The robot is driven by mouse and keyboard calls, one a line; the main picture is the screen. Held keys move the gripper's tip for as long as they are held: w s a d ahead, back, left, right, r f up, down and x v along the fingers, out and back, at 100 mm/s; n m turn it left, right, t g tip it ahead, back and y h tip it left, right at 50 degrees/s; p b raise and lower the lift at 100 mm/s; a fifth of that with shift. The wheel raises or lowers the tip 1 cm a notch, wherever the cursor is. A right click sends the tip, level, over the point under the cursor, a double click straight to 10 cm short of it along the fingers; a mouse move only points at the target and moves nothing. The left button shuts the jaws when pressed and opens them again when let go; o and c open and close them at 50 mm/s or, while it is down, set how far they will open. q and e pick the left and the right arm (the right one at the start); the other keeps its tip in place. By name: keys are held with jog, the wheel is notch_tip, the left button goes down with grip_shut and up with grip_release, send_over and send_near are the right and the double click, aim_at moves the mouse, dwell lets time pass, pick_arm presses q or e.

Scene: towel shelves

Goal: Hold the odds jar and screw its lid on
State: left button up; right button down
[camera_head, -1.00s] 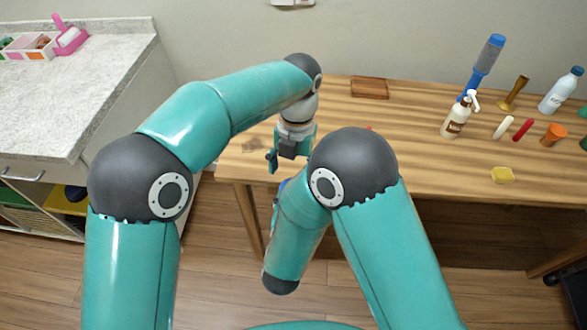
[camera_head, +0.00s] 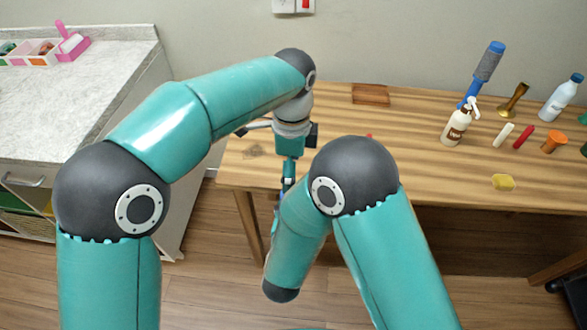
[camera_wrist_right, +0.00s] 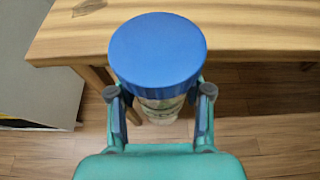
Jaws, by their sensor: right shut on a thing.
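In the right wrist view the odds jar (camera_wrist_right: 162,106) is clear-sided with pale contents, and a wide blue lid (camera_wrist_right: 157,50) sits on its top. Whether the lid is threaded on cannot be told. My right gripper (camera_wrist_right: 159,93) is shut on the jar, one finger on each side below the lid. In the head view my left gripper (camera_head: 289,172) points down in front of the table's left end, close to my right wrist. Its fingertips are too small and partly hidden to read. It does not show in the right wrist view. The jar is mostly hidden in the head view.
The wooden table (camera_head: 330,180) is clear at its left front. A wooden tray (camera_head: 371,94) lies at its back. A grey counter (camera_head: 80,95) stands left.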

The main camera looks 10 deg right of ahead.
pick_arm(q)
jog(key=n, duration=0.6)
jog(key=shift+s+n, duration=0.15)
jog(key=shift+n, duration=0.25)
jog(key=n, duration=0.4)
jog(key=shift+r, duration=0.1)
jog(key=n, duration=0.6)
jog(key=shift+s+d, duration=0.1)
jog(key=shift+s, duration=0.05)
jog(key=n, duration=0.5)
jog(key=shift+s+n, duration=0.1)
jog(key=shift+n, duration=0.2)
jog(key=shift+f, duration=4)
